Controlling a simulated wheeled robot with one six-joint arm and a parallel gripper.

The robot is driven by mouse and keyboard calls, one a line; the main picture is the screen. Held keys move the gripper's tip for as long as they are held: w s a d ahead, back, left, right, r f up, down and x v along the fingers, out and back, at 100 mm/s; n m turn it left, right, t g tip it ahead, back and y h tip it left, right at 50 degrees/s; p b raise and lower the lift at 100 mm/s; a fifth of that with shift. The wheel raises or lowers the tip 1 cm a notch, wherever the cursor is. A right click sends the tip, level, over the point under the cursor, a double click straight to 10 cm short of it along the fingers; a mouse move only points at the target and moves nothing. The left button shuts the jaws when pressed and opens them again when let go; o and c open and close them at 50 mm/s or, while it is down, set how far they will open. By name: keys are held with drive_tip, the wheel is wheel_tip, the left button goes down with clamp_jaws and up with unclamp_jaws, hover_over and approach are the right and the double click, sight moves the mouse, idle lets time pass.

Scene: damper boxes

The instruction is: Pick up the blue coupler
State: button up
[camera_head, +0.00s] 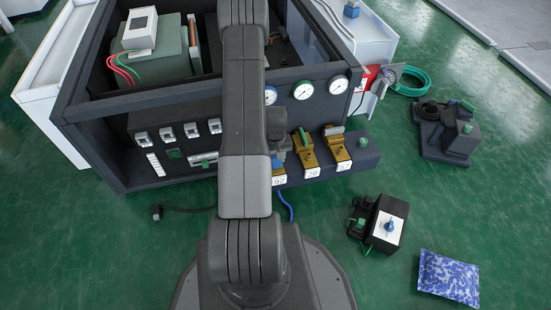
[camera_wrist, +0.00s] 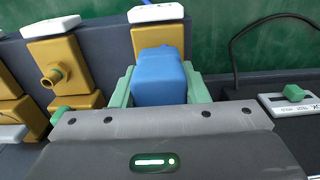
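The blue coupler (camera_wrist: 158,78) is a boxy blue block in the wrist view, in front of a yellow valve body (camera_wrist: 157,40) with a white label. My gripper (camera_wrist: 160,90) has one green finger against each side of the coupler, with no clear gap, so it looks shut on it. Whether the coupler is still seated on the valve body cannot be told. In the head view my arm hides most of this spot; only a small bit of blue shows beside it, by the leftmost visible yellow valve (camera_head: 279,179).
Two more yellow valves (camera_head: 304,153) (camera_head: 338,150) stand to the right on the dark bench ledge (camera_head: 366,150). Gauges (camera_head: 303,91) sit above. On the green floor are a black box with a blue knob (camera_head: 387,226), a blue-white bag (camera_head: 448,278) and a dark device (camera_head: 446,131).

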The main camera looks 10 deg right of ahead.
wheel_tip(320, 180, up, 10)
drive_tip(key=p, duration=0.3)
idle(0.3)
idle(1.4)
